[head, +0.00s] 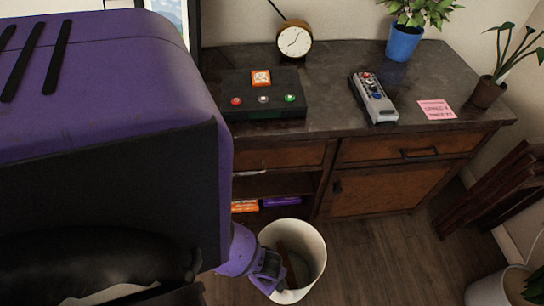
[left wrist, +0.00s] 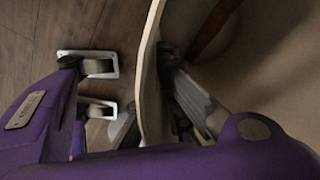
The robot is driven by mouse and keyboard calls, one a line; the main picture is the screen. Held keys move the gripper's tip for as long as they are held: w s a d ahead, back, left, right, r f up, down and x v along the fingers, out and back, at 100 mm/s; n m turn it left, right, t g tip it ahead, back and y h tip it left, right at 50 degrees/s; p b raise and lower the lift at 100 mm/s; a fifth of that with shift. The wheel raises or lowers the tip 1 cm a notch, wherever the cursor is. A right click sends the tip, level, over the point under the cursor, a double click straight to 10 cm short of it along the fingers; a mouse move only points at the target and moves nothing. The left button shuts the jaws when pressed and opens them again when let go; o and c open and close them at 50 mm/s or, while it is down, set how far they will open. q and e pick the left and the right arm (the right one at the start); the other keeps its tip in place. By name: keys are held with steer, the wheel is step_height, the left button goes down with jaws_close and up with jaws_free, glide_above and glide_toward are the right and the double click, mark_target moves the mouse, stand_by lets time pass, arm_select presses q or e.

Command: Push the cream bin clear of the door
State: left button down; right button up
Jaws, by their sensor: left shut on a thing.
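The cream bin (head: 312,252) stands upright on the floor in front of the cabinet, below the open shelf and just left of the wooden cabinet door (head: 390,188). The door looks closed, with a dark knob at its left edge. My left gripper (head: 268,272) is at the bin's left rim. In the left wrist view my left gripper (left wrist: 156,122) is shut on the bin's wall (left wrist: 150,55), one finger outside and one inside. A brown stick-like thing (left wrist: 213,28) is inside the bin. My right gripper is not in view.
The counter (head: 330,80) holds a button box (head: 262,100), a clock (head: 294,39), a remote (head: 373,97) and plants. A dark wooden chair (head: 495,195) and a white pot (head: 498,288) stand at the right. Floor (head: 390,260) right of the bin is clear.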

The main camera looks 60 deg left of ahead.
arm_select(q)
steer(key=shift+s+a, duration=0.2)
steer(key=shift+s, duration=0.2)
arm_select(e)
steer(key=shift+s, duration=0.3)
arm_select(q)
steer(key=c, duration=1.9)
jaws_free()
steer(key=shift+o, duration=0.2)
steer(key=shift+w, duration=0.1)
step_height(320, 180, up, 12)
